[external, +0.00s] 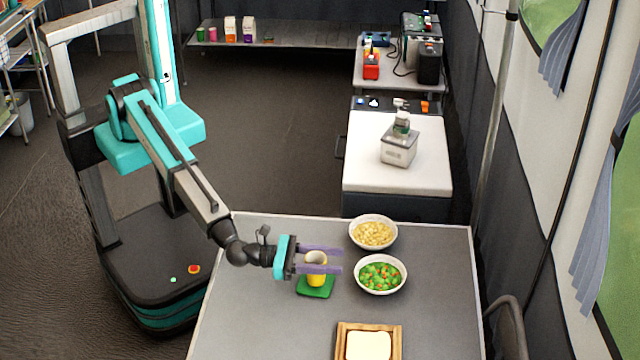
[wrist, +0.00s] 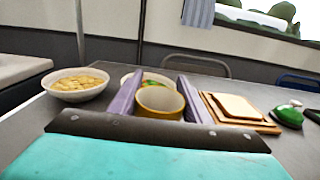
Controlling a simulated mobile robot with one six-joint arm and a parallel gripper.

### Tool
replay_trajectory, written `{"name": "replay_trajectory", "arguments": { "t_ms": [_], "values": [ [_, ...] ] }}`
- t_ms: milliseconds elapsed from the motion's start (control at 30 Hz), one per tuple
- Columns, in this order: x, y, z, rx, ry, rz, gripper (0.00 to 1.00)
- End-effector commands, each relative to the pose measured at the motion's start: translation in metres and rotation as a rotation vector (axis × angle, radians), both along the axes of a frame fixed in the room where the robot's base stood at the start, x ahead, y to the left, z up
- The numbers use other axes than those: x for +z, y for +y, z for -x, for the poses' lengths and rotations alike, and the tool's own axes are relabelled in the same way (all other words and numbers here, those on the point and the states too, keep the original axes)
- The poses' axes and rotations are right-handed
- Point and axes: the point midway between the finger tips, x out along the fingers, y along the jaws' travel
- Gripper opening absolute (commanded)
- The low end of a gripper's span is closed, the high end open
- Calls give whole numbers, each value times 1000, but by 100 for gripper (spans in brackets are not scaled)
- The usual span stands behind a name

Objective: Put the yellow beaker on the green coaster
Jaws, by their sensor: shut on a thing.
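The yellow beaker (external: 316,274) stands upright over the green coaster (external: 318,291) on the grey table. I cannot tell whether its base touches the coaster. My gripper (external: 320,258) reaches in from the left, its two purple fingers on either side of the beaker, shut on it. In the wrist view the beaker (wrist: 160,103) shows its round open rim between the fingers (wrist: 158,98). The coaster is not visible in the wrist view.
Right of the gripper stand a bowl of yellow pieces (external: 373,233) and a bowl of green and red vegetables (external: 380,275). A wooden board with a pale slab (external: 344,328) lies at the front. The table's left part is clear.

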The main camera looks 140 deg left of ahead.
Motion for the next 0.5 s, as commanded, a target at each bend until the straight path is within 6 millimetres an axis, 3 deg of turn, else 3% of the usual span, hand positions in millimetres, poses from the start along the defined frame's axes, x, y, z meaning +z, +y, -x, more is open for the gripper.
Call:
{"name": "replay_trajectory", "arguments": {
  "t_ms": [500],
  "values": [
    [-9,0,0,0,0,0,22]
  ]
}}
